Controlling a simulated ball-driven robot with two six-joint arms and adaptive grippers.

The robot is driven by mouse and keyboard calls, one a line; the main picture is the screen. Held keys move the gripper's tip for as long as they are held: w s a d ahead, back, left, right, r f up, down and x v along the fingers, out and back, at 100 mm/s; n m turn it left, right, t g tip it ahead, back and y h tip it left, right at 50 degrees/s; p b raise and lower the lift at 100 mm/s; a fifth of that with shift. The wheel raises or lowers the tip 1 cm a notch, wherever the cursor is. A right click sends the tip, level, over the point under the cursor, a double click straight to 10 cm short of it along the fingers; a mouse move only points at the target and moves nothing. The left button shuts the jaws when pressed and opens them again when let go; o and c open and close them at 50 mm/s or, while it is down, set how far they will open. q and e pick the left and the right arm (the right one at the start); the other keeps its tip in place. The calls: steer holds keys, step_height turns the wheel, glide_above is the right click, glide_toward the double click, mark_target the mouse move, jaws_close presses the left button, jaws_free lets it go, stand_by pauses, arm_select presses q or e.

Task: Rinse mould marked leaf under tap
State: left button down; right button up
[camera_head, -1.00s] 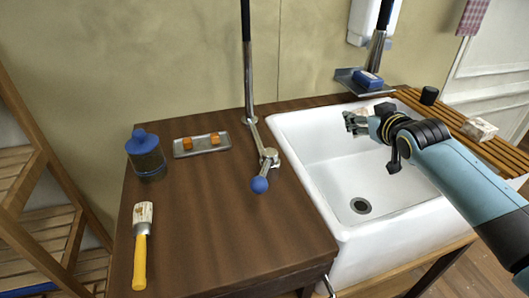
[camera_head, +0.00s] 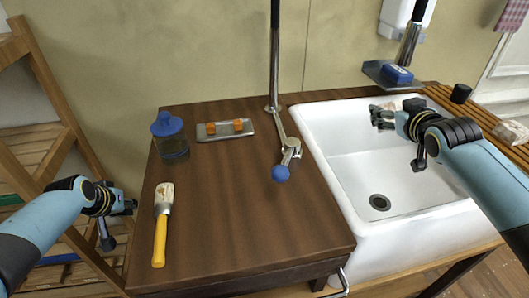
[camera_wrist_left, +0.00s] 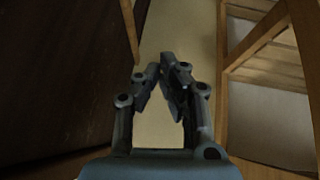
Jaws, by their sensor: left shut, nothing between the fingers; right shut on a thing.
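My right gripper (camera_head: 378,116) is over the back part of the white sink (camera_head: 345,150), shut on a small pale, pinkish-brown block (camera_head: 388,105), mostly hidden by the fingers. No leaf mark can be made out on it. My left gripper (camera_head: 132,206) is shut and empty beside the left edge of the wooden counter; its closed fingers show in the left wrist view (camera_wrist_left: 172,75). A chrome post (camera_head: 275,70) with a jointed arm and blue knob (camera_head: 281,173) stands left of the sink. I cannot tell whether it is the tap.
A pale block (camera_head: 511,132) and a black cup (camera_head: 461,93) sit on the slatted board right of the sink. A wooden shelf (camera_head: 40,90) is at left.

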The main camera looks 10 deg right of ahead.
arm_select(q)
steer(key=w+d+r+t+h, duration=0.2)
steer(key=w+d+r, duration=0.1)
steer(key=w+r, duration=1.2)
steer(key=d+r+n+g+h, duration=0.1)
steer(key=d+r+n+g, duration=0.1)
steer(key=d+r, duration=0.6)
steer(key=n+g+h, duration=0.4)
steer(key=n+g, duration=0.5)
steer(key=g, duration=0.1)
glide_toward(287, 157)
steer(key=f, duration=0.2)
steer(key=a+f, duration=0.1)
steer(key=f, duration=0.4)
steer(key=shift+w+a, duration=0.15)
steer(key=shift+a, duration=0.1)
steer(key=d, duration=0.1)
steer(key=s+d, duration=0.1)
steer(key=shift+s+d+f, duration=0.1)
steer(key=shift+s+d, duration=0.05)
steer(key=shift+d, duration=0.15)
steer(key=shift+s+d, duration=0.2)
steer(key=shift+d, duration=0.25)
steer(key=shift+s, duration=0.1)
